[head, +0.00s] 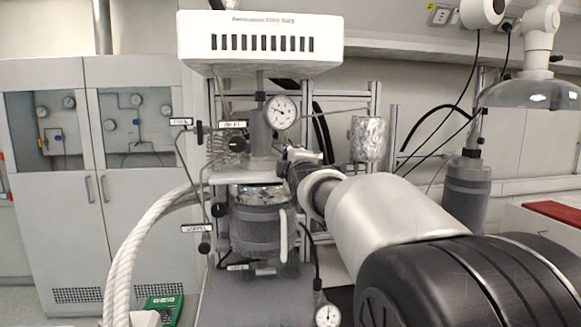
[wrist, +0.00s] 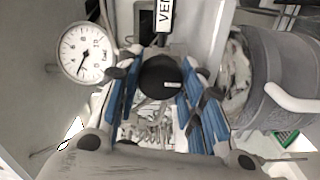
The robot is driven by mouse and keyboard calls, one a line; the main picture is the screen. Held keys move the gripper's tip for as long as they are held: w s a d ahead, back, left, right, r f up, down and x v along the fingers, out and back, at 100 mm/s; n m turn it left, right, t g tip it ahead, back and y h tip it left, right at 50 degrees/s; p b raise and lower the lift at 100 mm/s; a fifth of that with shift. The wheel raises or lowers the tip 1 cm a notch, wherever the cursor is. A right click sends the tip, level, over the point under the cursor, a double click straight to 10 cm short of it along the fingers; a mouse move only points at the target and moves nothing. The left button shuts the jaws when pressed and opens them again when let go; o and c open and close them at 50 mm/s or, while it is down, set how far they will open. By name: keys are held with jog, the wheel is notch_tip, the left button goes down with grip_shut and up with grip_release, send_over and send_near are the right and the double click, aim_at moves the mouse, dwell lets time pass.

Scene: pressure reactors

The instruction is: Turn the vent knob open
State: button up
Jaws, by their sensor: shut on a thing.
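The vent knob (wrist: 158,72) is a round black knob with a small white mark near its lower right edge in the wrist view. A label (wrist: 165,16) reading "VE", cut off by the frame, stands just above it. My gripper (wrist: 160,80) has its blue-padded fingers on both sides of the knob and is shut on it. In the head view my gripper (head: 291,160) reaches in from the right to the reactor, just below the large dial gauge (head: 282,112). The vent knob is hidden there behind my gripper.
The reactor vessel (head: 258,220) stands just below my gripper. Another black knob (head: 237,144) and a left-hand valve knob (head: 199,131) sit close by. A metal cylinder (head: 369,138) is to the right. A white hose (head: 150,235) curves at left.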

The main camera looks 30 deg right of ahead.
dwell(0.5)
jog(key=o, duration=1.1)
jog(key=shift+c, duration=0.2)
jog(key=v, duration=0.8)
jog(key=shift+r, duration=0.1)
